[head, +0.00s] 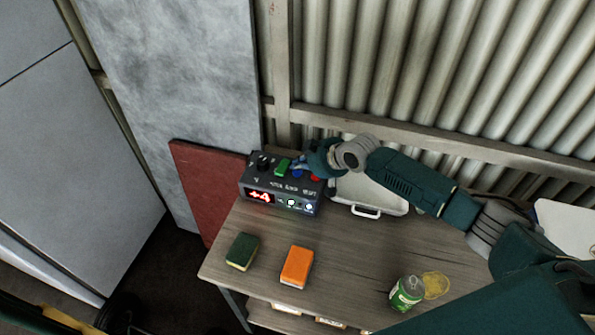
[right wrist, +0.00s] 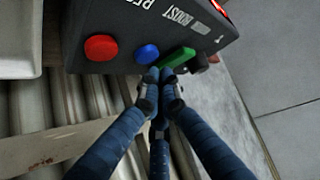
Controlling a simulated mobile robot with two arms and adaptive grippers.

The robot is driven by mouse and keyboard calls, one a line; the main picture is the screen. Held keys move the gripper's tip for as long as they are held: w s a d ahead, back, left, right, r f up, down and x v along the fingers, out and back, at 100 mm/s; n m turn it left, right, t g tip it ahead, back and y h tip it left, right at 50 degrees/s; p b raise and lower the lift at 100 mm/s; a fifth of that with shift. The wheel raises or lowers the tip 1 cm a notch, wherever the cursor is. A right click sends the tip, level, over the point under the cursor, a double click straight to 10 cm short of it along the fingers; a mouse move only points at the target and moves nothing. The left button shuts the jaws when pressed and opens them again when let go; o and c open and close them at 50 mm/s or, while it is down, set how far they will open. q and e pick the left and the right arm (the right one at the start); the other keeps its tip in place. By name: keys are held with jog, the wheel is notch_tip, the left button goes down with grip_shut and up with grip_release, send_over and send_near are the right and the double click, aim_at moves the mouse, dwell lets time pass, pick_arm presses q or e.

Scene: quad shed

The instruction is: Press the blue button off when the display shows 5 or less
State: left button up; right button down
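A dark control box (head: 233,188) stands at the back left of the bench, and its red display (head: 261,196) reads +4. The blue button (right wrist: 147,54) sits on the box between a round red button (right wrist: 101,47) and a green switch (right wrist: 178,58). In the head view the blue button (head: 298,172) is partly covered by my right gripper (head: 297,163). In the right wrist view my right gripper (right wrist: 158,76) has its fingertips together and empty, just beside the blue button, near the green switch. I cannot tell whether they touch it. My left gripper is not in view.
On the bench (head: 340,265) lie a green sponge (head: 242,251) and an orange sponge (head: 297,266). A green-labelled jar (head: 407,292) and a yellow lid (head: 436,285) are at right. A pale tray-like case (head: 368,192) lies beside the box. A corrugated wall (head: 400,65) is behind.

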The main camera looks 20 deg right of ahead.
aim_at(298, 173)
jog(key=shift+f, duration=0.4)
jog(key=shift+f+b, duration=0.5)
dwell(0.8)
jog(key=shift+r, duration=0.1)
jog(key=shift+r+p, duration=0.8)
jog(key=shift+p, duration=0.05)
notch_tip(298, 173, up, 5)
jog(key=p, duration=0.4)
jog(key=shift+p, duration=0.3)
